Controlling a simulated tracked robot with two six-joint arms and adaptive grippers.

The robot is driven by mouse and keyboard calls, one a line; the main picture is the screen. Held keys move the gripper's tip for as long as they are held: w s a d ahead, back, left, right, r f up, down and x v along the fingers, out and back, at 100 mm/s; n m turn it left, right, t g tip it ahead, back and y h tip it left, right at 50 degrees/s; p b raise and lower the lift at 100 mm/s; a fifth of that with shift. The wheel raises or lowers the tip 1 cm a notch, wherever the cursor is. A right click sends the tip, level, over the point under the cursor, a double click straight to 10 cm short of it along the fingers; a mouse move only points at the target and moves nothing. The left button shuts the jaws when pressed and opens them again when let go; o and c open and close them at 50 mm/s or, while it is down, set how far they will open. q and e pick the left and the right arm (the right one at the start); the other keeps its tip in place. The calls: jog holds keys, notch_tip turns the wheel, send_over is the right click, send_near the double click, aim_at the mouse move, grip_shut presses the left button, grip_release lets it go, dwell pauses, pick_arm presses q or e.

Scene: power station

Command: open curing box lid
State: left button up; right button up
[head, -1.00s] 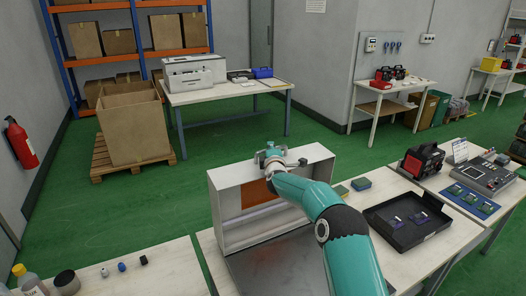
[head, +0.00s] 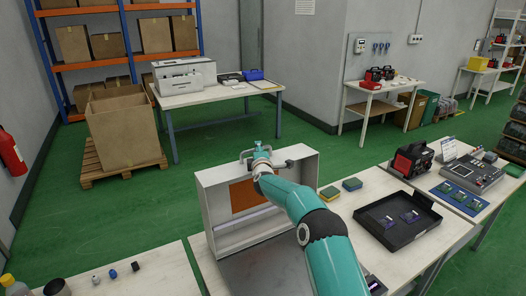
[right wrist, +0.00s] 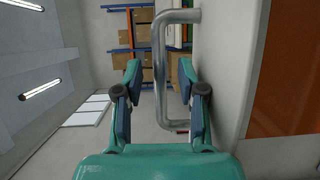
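The curing box's white lid (head: 307,170) stands upright at the back of its grey metal base (head: 255,270) on the bench, with its inside and an orange panel (head: 243,195) facing me. A metal bar handle (head: 288,162) is at the lid's top edge; in the right wrist view the handle (right wrist: 160,70) crosses between the fingers. My right gripper (head: 258,150) is at the handle, and in the right wrist view the gripper (right wrist: 160,80) is open, with gaps between its fingers and the bar. My left gripper is not in view.
A red-and-black device (head: 410,160) is at the far right. Small items stand on the left bench (head: 160,272). Green floor is clear behind the lid.

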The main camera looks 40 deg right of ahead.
jog(key=shift+s+a+r, duration=0.1)
jog(key=shift+a, duration=0.05)
jog(key=f+v, duration=0.1)
jog(key=v, duration=1)
jog(key=shift+s+a+r, duration=0.2)
jog(key=shift+s+r, duration=0.1)
jog(key=shift+r, duration=0.1)
dwell(0.3)
